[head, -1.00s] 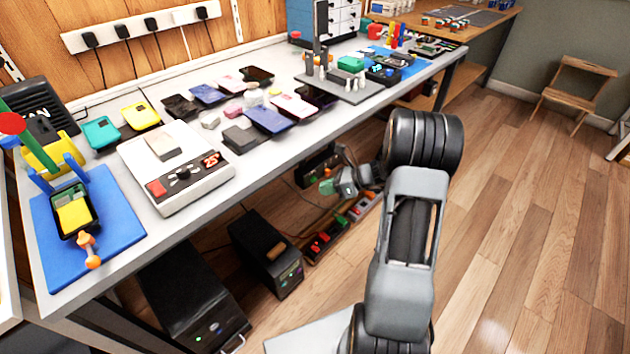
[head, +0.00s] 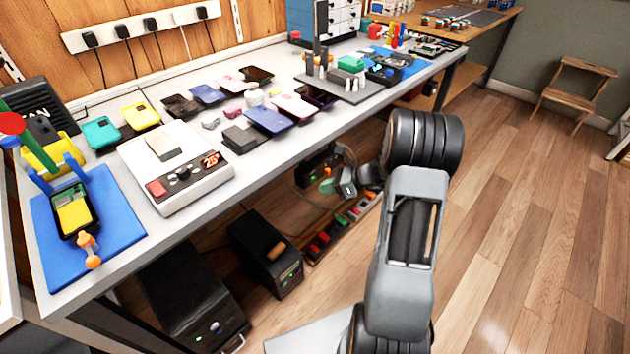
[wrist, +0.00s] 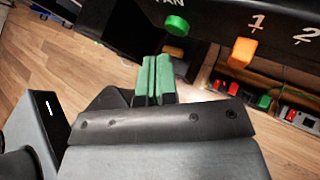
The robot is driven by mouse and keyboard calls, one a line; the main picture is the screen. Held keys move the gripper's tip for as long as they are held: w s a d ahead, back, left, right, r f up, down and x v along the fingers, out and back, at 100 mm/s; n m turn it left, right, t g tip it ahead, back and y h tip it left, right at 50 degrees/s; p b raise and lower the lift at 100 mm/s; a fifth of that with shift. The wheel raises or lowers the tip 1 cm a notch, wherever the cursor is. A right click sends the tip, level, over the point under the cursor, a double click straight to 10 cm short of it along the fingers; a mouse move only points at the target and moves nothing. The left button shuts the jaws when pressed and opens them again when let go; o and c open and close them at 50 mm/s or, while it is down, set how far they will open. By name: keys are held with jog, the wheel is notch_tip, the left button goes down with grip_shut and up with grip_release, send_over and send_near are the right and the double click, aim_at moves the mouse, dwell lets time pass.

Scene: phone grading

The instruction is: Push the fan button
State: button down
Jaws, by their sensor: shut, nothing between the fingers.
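My gripper (wrist: 155,62) has green fingers pressed together and empty. Its tips are just below and left of the green button in the picture, with a visible gap; the depth between them is hard to judge. In the head view my gripper (head: 327,187) is small and partly hidden under the bench's front edge, beside the dark panel (head: 315,165).
An orange button (wrist: 243,52) sits right of the green one, near the labels 1 and 2. A power strip with coloured switches (head: 340,228) lies below. Dark boxes (head: 265,252) stand on the floor under the bench (head: 240,190).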

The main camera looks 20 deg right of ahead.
jog(key=shift+w+a, duration=0.1)
jog(key=shift+w, duration=0.05)
jog(key=shift+w+a, duration=0.1)
jog(key=shift+w, duration=0.2)
jog(key=shift+w+a+p, duration=0.2)
jog(key=shift+w+p, duration=0.15)
dwell(1.0)
jog(key=shift+s+d, duration=0.1)
jog(key=shift+s+d+p, duration=0.3)
jog(key=shift+s, duration=0.4)
jog(key=s+d+p, duration=0.1)
jog(key=s+d, duration=0.1)
jog(key=s, duration=0.3)
jog(key=shift+s+d, duration=0.25)
dwell(0.6)
